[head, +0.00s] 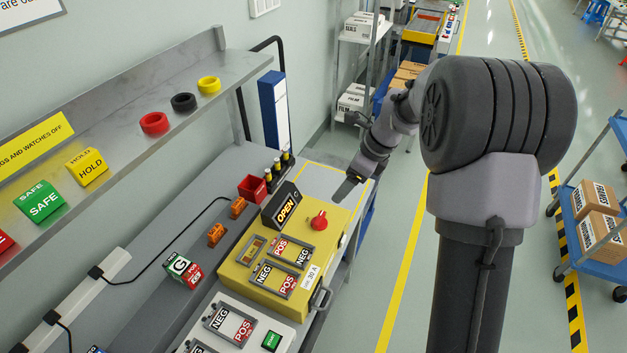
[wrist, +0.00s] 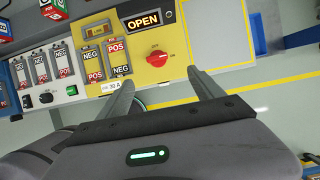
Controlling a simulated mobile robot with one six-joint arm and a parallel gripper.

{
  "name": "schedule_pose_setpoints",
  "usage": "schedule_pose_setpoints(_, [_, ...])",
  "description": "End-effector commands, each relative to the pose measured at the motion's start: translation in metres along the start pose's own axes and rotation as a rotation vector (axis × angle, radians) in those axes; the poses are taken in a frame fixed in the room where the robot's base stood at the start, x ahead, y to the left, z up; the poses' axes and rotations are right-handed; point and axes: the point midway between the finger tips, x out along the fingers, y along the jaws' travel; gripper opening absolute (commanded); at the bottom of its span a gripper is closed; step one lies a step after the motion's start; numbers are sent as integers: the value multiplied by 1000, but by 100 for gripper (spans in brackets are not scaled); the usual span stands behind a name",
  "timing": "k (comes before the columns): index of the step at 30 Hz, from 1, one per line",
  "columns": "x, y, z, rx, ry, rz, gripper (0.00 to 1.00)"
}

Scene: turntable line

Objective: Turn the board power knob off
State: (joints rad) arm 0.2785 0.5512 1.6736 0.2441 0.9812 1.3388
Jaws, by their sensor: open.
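The board is a yellow box (head: 261,300) on the bench, with NEG and POS labels and a black OPEN sign (head: 285,208). Its red power knob (head: 319,221) sits near the sign, and it also shows in the wrist view (wrist: 157,59) with small red marks around it. My gripper (head: 347,189) is beyond the board's far right corner in the head view. In the wrist view its two fingers (wrist: 161,82) are apart and empty, with the knob ahead of them and slightly left of the gap's middle. The fingers do not appear to touch the knob.
A red bin (head: 252,188) and small dark bottles stand behind the board. A grey shelf (head: 130,122) with rings and SAFE and HOLD blocks overhangs at left. A blue cart (head: 597,245) with boxes stands at right. The aisle floor is clear.

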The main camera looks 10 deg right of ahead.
Motion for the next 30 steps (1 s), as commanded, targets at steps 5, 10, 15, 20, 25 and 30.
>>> schedule_pose_setpoints(5, [48, 2, -3, -2, 3, 5, 76])
schedule_pose_setpoints(10, [101, 2, -3, -4, 3, 4, 76])
schedule_pose_setpoints(15, [144, 2, -2, -6, 2, 2, 76])
schedule_pose_setpoints(20, [164, 2, -2, -6, 2, 2, 76])
schedule_pose_setpoints(25, [170, 2, -1, -5, 1, 1, 76])
schedule_pose_setpoints(30, [169, 2, 0, -6, 1, 1, 76])
